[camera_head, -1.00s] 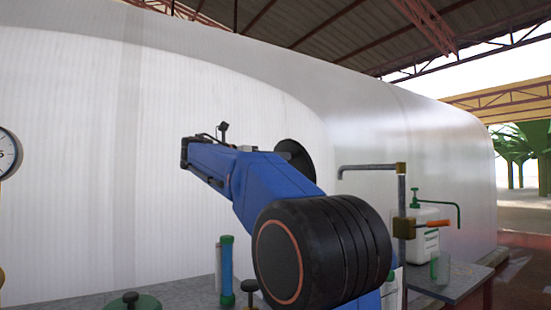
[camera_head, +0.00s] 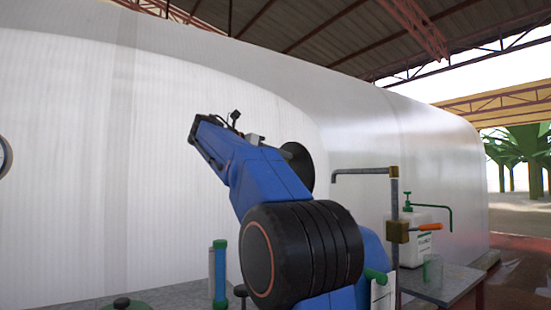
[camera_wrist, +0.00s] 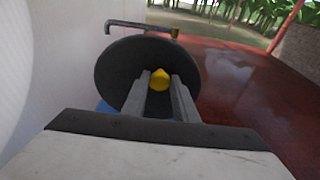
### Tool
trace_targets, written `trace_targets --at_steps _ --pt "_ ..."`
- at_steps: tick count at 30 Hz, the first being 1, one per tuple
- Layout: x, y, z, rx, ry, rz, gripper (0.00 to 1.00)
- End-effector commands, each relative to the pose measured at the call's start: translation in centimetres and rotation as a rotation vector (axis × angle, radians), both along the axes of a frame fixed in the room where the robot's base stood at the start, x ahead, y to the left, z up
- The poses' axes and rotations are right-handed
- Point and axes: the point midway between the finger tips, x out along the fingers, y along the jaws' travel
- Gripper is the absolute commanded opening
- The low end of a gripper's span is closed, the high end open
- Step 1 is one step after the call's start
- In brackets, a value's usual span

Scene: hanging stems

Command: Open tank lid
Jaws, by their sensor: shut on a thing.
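A dark round lid (camera_wrist: 113,78) with a yellow knob (camera_wrist: 159,79) fills the middle of the wrist view. My gripper (camera_wrist: 160,77) is shut on the yellow knob, with one grey finger on each side. In the head view the lid (camera_head: 299,166) shows as a dark disc, raised and seen at an angle, partly behind my blue arm. My gripper is mostly hidden there. The tank's opening cannot be made out in either view.
A bent pipe (camera_head: 362,171) with an orange-handled valve (camera_head: 425,227) stands at right, before a white jug (camera_head: 409,249). A blue tube (camera_head: 219,275) is at lower left. A pale curved wall (camera_head: 60,180) rises behind.

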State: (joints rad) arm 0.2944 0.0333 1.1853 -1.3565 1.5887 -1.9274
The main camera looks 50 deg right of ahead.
Motion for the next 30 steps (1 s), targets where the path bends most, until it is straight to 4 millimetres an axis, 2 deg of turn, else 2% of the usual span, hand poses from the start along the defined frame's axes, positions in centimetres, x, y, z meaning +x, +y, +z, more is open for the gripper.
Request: trace_targets --at_steps 6,7,9,20,26,30 --pt "0.0 0.0 -0.1 0.0 0.001 0.001 0.0" --pt "0.0 0.0 -0.1 0.0 0.001 0.001 0.31" --pt "0.0 0.0 0.0 0.0 0.001 0.001 0.44" --pt "0.1 0.3 0.0 -0.001 0.0 0.002 0.44" --pt "0.7 2.2 0.5 -0.001 -0.001 0.004 0.44" --pt "1.2 4.5 0.9 -0.001 -0.001 0.005 0.44"
